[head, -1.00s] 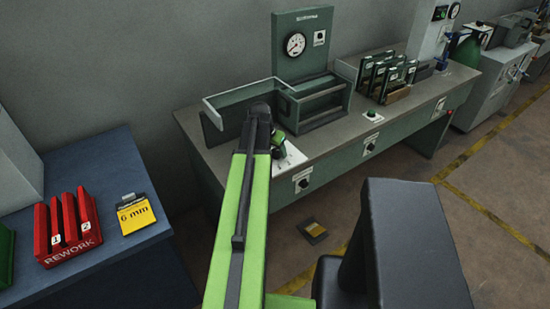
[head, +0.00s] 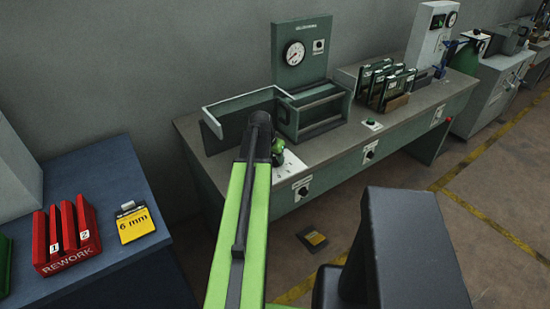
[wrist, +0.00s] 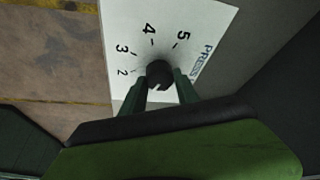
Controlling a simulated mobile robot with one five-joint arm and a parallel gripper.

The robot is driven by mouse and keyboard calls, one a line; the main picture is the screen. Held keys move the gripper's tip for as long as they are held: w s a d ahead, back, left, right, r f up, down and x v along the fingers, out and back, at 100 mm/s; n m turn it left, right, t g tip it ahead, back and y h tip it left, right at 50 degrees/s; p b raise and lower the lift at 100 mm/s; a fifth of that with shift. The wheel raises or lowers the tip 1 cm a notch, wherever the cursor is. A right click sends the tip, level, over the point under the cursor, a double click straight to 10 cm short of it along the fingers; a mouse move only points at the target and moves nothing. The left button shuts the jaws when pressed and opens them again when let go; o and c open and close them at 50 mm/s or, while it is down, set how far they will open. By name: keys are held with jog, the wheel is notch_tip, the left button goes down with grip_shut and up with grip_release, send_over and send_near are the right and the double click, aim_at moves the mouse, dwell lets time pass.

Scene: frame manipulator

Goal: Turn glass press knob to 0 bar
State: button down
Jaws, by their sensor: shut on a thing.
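The dark round press knob (wrist: 160,73) sits on a white dial plate (wrist: 120,20) in the wrist view. The plate shows the numbers 2, 3, 4 and 5 and part of a PRESS label. A pale notch shows on the knob's lower edge. My gripper (wrist: 160,88) has one dark green finger on each side of the knob and is shut on it. No 0 mark is visible. In the head view my gripper (head: 278,153) is over the white plate (head: 290,168) at the bench's near left, and my arm hides part of it; the knob is hidden there.
A green-grey press frame (head: 318,112) stands behind the plate, with a gauge (head: 294,53) on a panel above. Other knobs (head: 303,191) line the bench front. A red REWORK rack (head: 68,238) and a 6 mm card (head: 137,223) are on the left table.

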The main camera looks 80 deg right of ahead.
jog(key=n+t, duration=0.1)
jog(key=n, duration=0.4)
jog(key=shift+s+t, duration=0.15)
jog(key=shift+t, duration=0.25)
jog(key=shift+n+t, duration=0.7)
jog(key=shift+n, duration=1)
jog(key=c, duration=0.9)
grip_release()
jog(key=p+v, duration=1.6)
jog(key=v, duration=0.1)
jog(key=shift+a, duration=0.2)
jog(key=shift+r, duration=0.1)
